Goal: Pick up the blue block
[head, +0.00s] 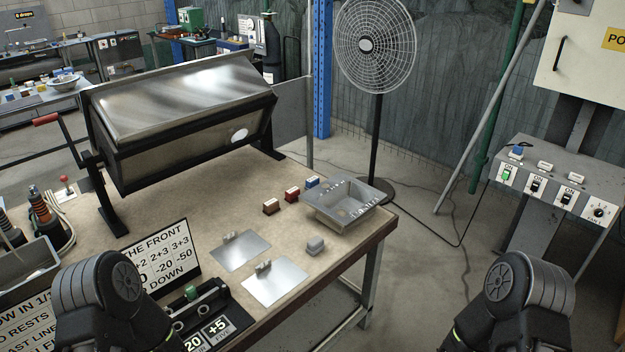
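A small blue block (312,183) lies on the worktable, just behind the left rear corner of the grey sink-shaped tray (345,204). It is at the right end of a short row with two red blocks, a nearer one (271,206) and a farther one (292,194). Nothing touches the blue block that I can see. My two dark arms show at the bottom left and bottom right corners, well away from the block. Neither gripper's fingers show in this view.
Two flat metal plates (240,251) and a grey block (315,245) lie on the tabletop (215,207) in front. A large metal hopper (180,120) stands behind left. A sign (158,255) and black holder stand at front left. A control panel (550,188) is at right.

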